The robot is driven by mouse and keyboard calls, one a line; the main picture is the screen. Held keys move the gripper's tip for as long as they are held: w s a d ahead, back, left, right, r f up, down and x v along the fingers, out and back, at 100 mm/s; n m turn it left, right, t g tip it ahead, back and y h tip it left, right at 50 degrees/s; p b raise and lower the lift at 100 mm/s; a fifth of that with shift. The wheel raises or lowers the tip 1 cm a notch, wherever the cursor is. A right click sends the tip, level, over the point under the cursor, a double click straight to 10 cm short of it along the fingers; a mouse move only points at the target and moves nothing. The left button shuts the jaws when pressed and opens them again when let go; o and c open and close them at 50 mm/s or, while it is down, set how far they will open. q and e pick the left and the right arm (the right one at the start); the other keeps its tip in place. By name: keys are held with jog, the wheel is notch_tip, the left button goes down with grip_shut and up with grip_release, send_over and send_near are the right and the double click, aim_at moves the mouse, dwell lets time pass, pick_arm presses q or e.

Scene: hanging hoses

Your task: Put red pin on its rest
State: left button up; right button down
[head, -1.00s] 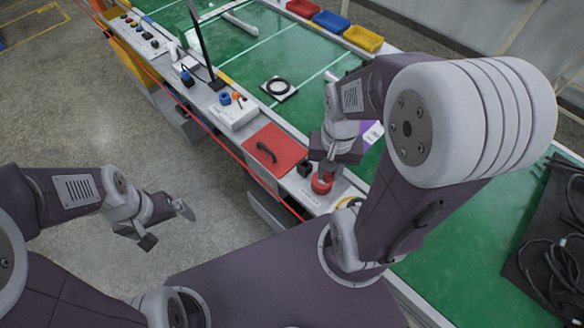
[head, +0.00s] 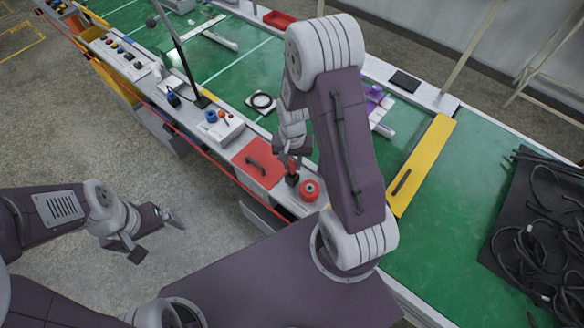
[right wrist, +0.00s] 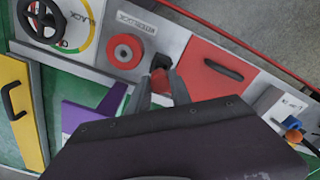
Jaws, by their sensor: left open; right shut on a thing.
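The red pin (head: 293,166) is between the fingers of my right gripper (head: 291,158), which is shut on it. The pin also shows in the right wrist view (right wrist: 160,80), between the two grey fingers. A small black block (head: 292,180), seemingly the rest, is right under the pin. I cannot tell whether the pin touches it or hovers just above. The red round base (head: 309,190) stands to the right of the block, with a hole in its middle in the right wrist view (right wrist: 124,51). My left gripper (head: 155,235) is open and empty over the floor.
A red panel with a black handle (head: 257,162) lies left of the block. A white box with blue and orange knobs (head: 217,128) is farther left. A yellow panel (head: 421,165) lies on the green table to the right. Black hoses (head: 545,230) lie at far right.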

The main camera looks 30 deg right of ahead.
aim_at(292, 171)
notch_tip(292, 171, down, 3)
jog(key=shift+f, duration=0.15)
jog(key=shift+w+f, duration=0.15)
jog(key=shift+f, duration=0.25)
jog(key=shift+f, duration=0.3)
jog(key=c, duration=1.2)
grip_release()
jog(key=shift+o, duration=0.2)
jog(key=shift+r, duration=0.1)
